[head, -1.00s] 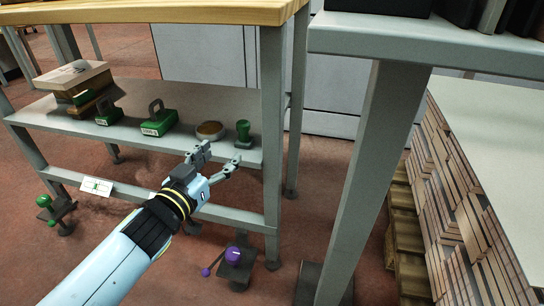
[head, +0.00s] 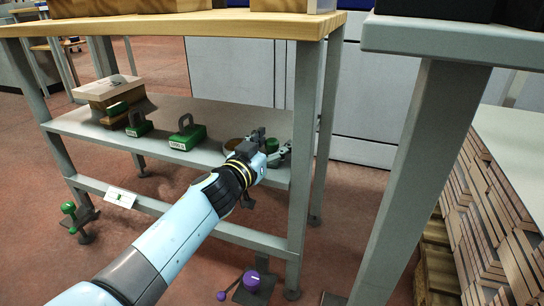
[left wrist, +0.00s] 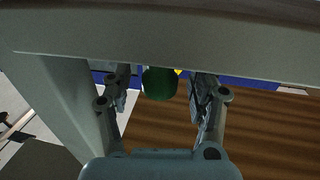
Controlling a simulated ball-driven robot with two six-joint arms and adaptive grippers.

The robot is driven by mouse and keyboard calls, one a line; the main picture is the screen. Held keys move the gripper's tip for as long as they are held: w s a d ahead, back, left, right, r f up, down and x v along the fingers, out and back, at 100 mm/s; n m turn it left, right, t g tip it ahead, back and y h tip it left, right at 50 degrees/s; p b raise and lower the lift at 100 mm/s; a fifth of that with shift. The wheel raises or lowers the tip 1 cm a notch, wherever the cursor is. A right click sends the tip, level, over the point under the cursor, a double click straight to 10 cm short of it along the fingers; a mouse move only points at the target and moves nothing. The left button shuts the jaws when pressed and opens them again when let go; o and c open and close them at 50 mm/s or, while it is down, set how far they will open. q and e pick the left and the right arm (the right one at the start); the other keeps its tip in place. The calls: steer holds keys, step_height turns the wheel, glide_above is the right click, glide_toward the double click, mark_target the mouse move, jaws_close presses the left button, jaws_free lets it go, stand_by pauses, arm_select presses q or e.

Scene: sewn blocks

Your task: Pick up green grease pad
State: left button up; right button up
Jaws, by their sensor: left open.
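A small green knobbed piece (head: 272,145), which I take for the green grease pad, stands near the right end of the grey lower shelf (head: 190,108). My left gripper (head: 271,149) is open, with its fingers around or just in front of the piece and partly hiding it. In the left wrist view the green piece (left wrist: 160,83) shows as a rounded green shape between the two open fingers (left wrist: 160,95). I cannot tell whether either finger touches it. My right gripper is not in view.
A brownish round dish (head: 232,144) sits just left of the gripper. Green handled blocks (head: 187,134) and a wooden box (head: 108,90) stand further left. The wooden tabletop (head: 190,24) is above, and a table leg (head: 303,150) is close on the right.

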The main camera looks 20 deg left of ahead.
arm_select(q)
jaws_close()
stand_by(0.3)
steer(key=shift+f, duration=0.1)
stand_by(1.0)
